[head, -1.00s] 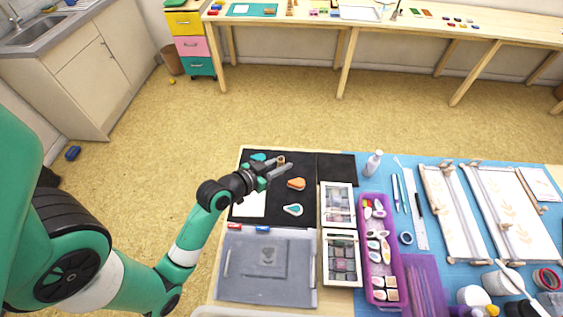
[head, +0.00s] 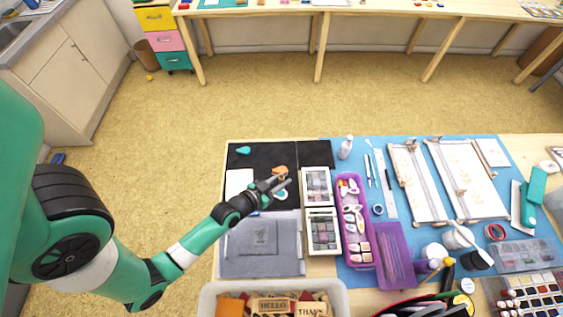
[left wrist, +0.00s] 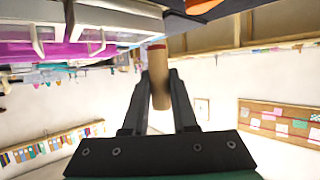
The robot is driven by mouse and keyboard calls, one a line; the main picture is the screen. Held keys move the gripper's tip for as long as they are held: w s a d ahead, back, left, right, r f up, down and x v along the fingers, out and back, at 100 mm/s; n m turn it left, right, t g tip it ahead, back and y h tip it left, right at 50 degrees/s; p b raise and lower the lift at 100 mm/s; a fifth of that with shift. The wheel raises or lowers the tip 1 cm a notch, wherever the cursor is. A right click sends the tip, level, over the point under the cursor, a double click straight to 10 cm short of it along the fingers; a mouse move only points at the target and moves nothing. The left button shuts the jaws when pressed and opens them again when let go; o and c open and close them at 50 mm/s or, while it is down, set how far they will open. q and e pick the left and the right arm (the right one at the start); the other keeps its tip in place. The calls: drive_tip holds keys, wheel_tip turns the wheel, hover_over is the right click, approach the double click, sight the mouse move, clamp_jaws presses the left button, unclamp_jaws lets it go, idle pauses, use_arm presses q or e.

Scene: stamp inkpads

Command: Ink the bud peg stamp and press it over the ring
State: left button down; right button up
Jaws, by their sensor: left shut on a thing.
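My left gripper (head: 284,182) is shut on a wooden peg stamp, a plain tan cylinder with a red band in the left wrist view (left wrist: 158,78). In the head view the gripper is over the black mat (head: 300,152), by the orange inkpad (head: 278,169) and the teal-and-white pad (head: 281,195), which it partly covers. Orange also shows at the top edge of the left wrist view, close to the peg's banded end; contact cannot be told. A teal pad (head: 243,150) lies at the mat's far left. White paper (head: 239,183) lies left of the gripper. No ring can be made out. My right gripper is out of view.
Two palette boxes (head: 305,187) and a purple tray (head: 347,180) stand right of the gripper. A grey mat (head: 232,262) lies nearer, with a small grey square on it. A bin of wooden stamps (head: 341,300) is at the front. A white bottle (head: 346,148) stands behind.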

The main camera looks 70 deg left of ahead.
use_arm(q)
drive_tip(key=shift+f, duration=0.1)
drive_tip(key=b, duration=0.6)
hover_over(281, 193)
wheel_tip(281, 193, down, 6)
drive_tip(key=shift+r, duration=0.1)
drive_tip(key=shift+f+b, duration=0.55)
drive_tip(key=shift+f, duration=0.1)
idle(1.6)
drive_tip(key=shift+r, duration=0.1)
drive_tip(key=shift+r+p, duration=0.6)
drive_tip(key=shift+p, duration=0.05)
wheel_tip(281, 193, up, 6)
drive_tip(key=p, duration=0.5)
drive_tip(key=shift+f, duration=0.15)
drive_tip(key=shift+w+f, duration=0.1)
